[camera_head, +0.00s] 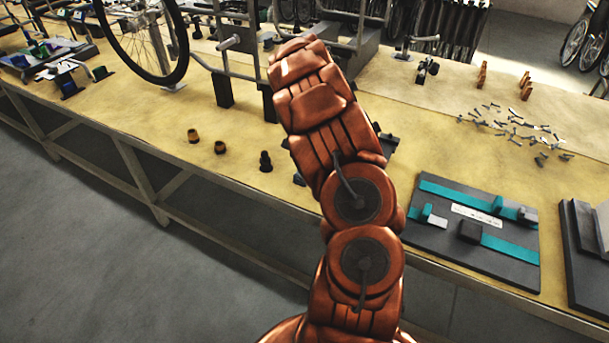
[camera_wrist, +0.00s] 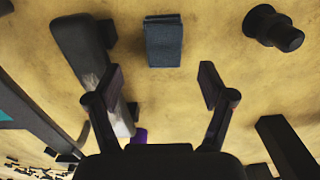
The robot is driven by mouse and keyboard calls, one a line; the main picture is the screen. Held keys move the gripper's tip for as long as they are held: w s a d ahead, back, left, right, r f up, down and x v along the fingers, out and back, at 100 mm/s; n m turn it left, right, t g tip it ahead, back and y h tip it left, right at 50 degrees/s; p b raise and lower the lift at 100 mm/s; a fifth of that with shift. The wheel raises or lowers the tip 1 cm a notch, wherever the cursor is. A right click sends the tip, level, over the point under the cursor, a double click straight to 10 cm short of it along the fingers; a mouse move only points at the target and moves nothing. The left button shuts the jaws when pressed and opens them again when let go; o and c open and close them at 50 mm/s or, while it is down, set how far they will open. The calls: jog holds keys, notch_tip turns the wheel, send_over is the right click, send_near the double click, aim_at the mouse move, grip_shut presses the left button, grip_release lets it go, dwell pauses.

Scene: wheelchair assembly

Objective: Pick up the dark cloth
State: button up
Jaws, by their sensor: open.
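The dark cloth (camera_wrist: 163,42) is a small folded blue-grey rectangle lying flat on the yellow tabletop, at the top middle of the wrist view. My gripper (camera_wrist: 160,85) is open and empty, with its two fingers spread apart. The cloth lies beyond the fingertips, roughly centred between them and not touched.
A dark stepped cylinder (camera_wrist: 273,28) stands right of the cloth. A long dark bar-like part (camera_wrist: 95,70) lies to its left. In the head view, a grey board with teal strips (camera_head: 475,228) and scattered small bolts (camera_head: 515,128) lie right of my arm.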

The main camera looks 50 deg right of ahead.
jog(key=shift+w+a+f+p, duration=0.15)
jog(key=shift+f+p, duration=0.55)
jog(key=shift+f, duration=1.05)
jog(key=shift+w+a+f+p, duration=0.1)
jog(key=shift+f+p, duration=0.6)
jog(key=shift+f, duration=1)
jog(key=c, duration=1.1)
jog(key=shift+c, duration=0.2)
notch_tip(320, 180, up, 10)
jog(key=b, duration=0.3)
